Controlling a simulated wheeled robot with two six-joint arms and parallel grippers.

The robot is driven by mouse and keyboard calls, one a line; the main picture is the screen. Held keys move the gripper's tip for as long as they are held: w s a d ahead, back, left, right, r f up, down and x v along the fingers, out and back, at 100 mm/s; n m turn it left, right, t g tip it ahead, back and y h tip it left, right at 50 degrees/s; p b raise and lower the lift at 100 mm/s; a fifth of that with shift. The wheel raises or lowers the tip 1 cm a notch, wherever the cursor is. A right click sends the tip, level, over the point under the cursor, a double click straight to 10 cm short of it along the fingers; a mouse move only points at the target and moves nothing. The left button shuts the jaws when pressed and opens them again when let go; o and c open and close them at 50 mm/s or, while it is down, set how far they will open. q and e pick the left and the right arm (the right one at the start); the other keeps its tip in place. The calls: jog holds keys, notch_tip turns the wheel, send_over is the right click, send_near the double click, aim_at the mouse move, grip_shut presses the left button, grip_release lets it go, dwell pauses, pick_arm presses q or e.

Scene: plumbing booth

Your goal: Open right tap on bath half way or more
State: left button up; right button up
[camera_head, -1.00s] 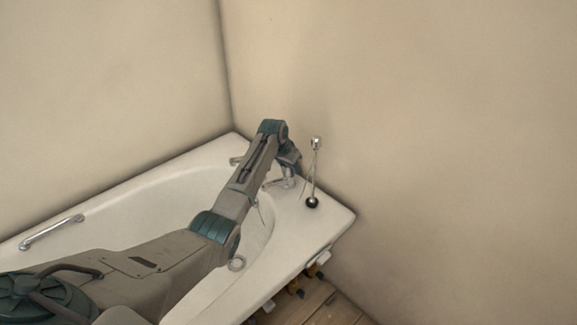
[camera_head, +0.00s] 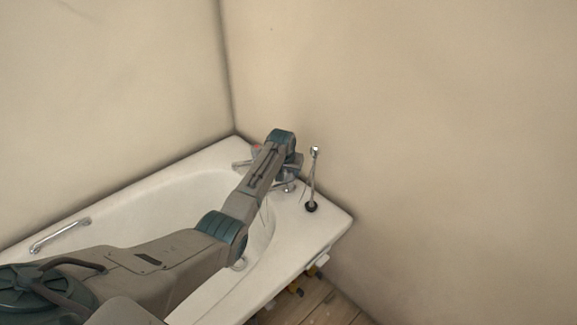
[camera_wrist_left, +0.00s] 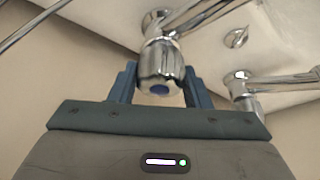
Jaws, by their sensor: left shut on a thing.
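A chrome tap knob with a blue-marked end (camera_wrist_left: 160,62) sits between the blue-grey fingers of my left gripper (camera_wrist_left: 159,80) in the left wrist view. The gripper is shut on this knob. In the head view my left arm reaches over the bath (camera_head: 180,190) to its far right end, and the fingers and the held tap are hidden behind the wrist. Another tap with a red mark (camera_head: 257,148) shows just left of the arm. The chrome spout (camera_head: 289,187) shows just below the wrist. My right gripper is not in view.
A thin upright fitting with a chrome head (camera_head: 314,152) and dark base (camera_head: 311,207) stands close to the right of my wrist. The wall (camera_head: 430,150) is close behind the taps. A grab rail (camera_head: 60,234) is on the bath's left side. Pipe fittings (camera_head: 296,289) show below the bath.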

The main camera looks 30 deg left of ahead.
pick_arm(q)
jog(key=n+y+p, duration=0.1)
jog(key=n+p, duration=0.1)
jog(key=n, duration=0.1)
jog(key=shift+r+n+g, duration=0.1)
jog(key=shift+n+g, duration=0.2)
jog(key=shift+n, duration=0.1)
jog(key=shift+n+y, duration=0.3)
jog(key=shift+n+g+y, duration=0.3)
jog(key=shift+n, duration=0.7)
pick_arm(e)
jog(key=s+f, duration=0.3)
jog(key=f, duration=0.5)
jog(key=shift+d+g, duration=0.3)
pick_arm(q)
jog(key=o, duration=1)
